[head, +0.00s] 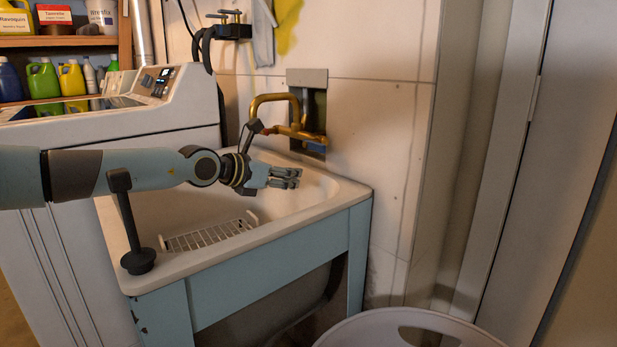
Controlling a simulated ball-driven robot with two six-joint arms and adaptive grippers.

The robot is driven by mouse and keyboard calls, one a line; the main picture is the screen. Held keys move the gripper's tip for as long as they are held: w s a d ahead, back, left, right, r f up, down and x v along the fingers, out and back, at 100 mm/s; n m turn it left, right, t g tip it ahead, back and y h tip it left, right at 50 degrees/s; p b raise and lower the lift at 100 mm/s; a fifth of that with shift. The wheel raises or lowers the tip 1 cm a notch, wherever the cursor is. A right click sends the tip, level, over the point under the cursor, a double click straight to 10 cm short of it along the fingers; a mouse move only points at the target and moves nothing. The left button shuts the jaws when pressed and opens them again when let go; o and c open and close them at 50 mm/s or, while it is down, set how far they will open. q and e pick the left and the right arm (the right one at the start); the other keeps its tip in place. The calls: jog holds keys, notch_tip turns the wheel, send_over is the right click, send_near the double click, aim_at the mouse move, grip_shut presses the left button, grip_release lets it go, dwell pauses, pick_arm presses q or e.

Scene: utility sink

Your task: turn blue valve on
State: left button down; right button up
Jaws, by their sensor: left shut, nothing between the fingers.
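Brass pipes and a spout (270,101) come out of a recess in the wall behind the sink. A small blue patch (314,147) shows low at the recess; I cannot tell whether it is the blue valve's handle. A small reddish part (268,130) sits by the pipes on the left. My left gripper (297,177) is shut and empty over the sink basin, in front of and below the pipes, apart from them. My left arm covers part of the basin. My right gripper is not in view.
The white sink (341,205) has a wire rack (210,235) in its basin. A dark post with a round foot (138,261) shows at the front left rim. A washing machine (150,85) stands left, a pale basket (400,322) at the bottom right.

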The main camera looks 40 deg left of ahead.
aim_at(318, 145)
pick_arm(q)
jog(key=f+b+x, duration=0.1)
jog(key=b+x, duration=0.3)
jog(key=x, duration=0.1)
jog(key=shift+w+r+p, duration=0.15)
jog(key=shift+r+p, duration=0.2)
jog(key=shift+r, duration=0.85)
jog(key=shift+w+r+p, duration=0.2)
jog(key=shift+r+p, duration=0.15)
jog(key=shift+r, duration=0.85)
